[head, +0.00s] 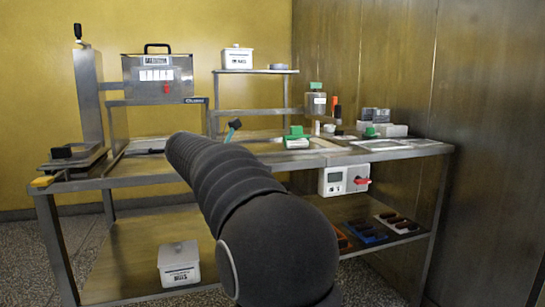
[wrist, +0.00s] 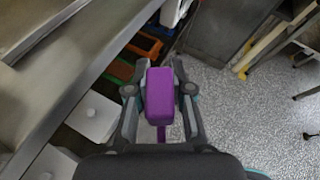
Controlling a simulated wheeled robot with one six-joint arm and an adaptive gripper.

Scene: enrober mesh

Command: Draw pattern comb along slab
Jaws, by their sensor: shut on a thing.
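My gripper (wrist: 158,84) is shut on a purple block-shaped handle (wrist: 159,95) in the wrist view. A thin purple stem shows below the block, and I cannot tell whether this is the pattern comb. The held thing is clear of the bench edge, with the floor behind it. In the head view my dark arm hides the gripper and what it holds. A pale, framed flat area (head: 318,144) lies on the steel bench behind my arm; I cannot tell whether it is the slab.
The steel bench (head: 400,153) carries a boxy machine (head: 158,78) at left and a raised shelf with a white tub (head: 237,58). Green-topped items and grey blocks (head: 390,130) stand at right. A white control box (head: 343,179) hangs below. Coloured trays (head: 366,236) lie on the lower shelf.

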